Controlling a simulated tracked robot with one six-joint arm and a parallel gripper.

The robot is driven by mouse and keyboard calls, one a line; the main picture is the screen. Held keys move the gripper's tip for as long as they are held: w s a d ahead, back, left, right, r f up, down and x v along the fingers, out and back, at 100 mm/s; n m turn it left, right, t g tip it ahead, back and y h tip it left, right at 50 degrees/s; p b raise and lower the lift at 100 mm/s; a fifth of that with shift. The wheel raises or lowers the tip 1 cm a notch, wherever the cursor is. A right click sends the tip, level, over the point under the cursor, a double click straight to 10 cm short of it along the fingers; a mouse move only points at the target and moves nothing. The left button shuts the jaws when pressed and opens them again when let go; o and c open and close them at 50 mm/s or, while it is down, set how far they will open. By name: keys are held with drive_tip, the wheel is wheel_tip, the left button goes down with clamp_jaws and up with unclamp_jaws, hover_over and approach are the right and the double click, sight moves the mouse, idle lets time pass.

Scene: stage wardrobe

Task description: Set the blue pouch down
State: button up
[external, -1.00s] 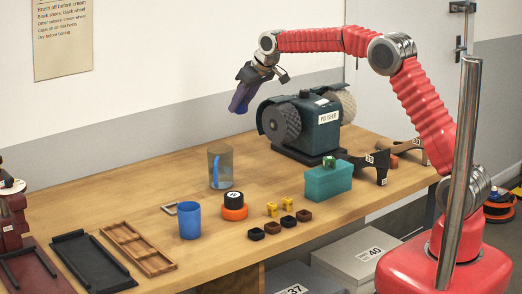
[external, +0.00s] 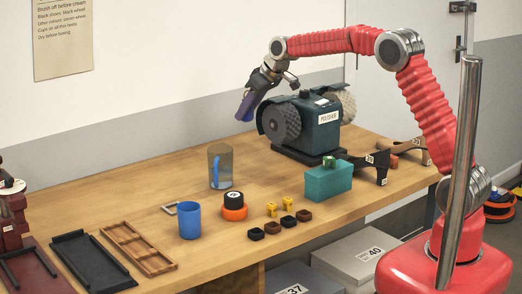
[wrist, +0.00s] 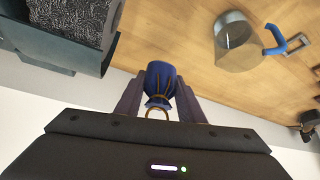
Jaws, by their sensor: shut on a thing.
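The blue pouch (wrist: 159,82) is a small dark blue bag with a tan cord and ring at its neck. In the wrist view it sits between the two fingers of my gripper (wrist: 156,97), which is shut on it. In the external view my gripper (external: 251,100) hangs in the air above the back of the workbench (external: 150,190), left of the polisher.
The polisher (external: 318,122) with its brush wheels stands close to my gripper's right. A clear jug with a blue handle (external: 221,168) is below. A blue cup (external: 190,221), an orange-based tin (external: 234,205) and a teal box (external: 327,182) stand nearer the front. The bench's back left is clear.

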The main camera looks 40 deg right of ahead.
drive_tip(key=s+f+n+g+y, duration=0.1)
drive_tip(key=s+f+n, duration=0.2)
drive_tip(key=s, duration=0.3)
drive_tip(key=s+d+f+n+g+y, duration=0.1)
drive_tip(key=s+f+n+y, duration=0.1)
drive_tip(key=s+n, duration=0.2)
drive_tip(key=shift+s+d+f, duration=0.2)
drive_tip(key=shift+s+f, duration=0.2)
drive_tip(key=shift+s, duration=0.45)
drive_tip(key=shift+f, duration=3.15)
drive_tip(key=shift+f, duration=1.9)
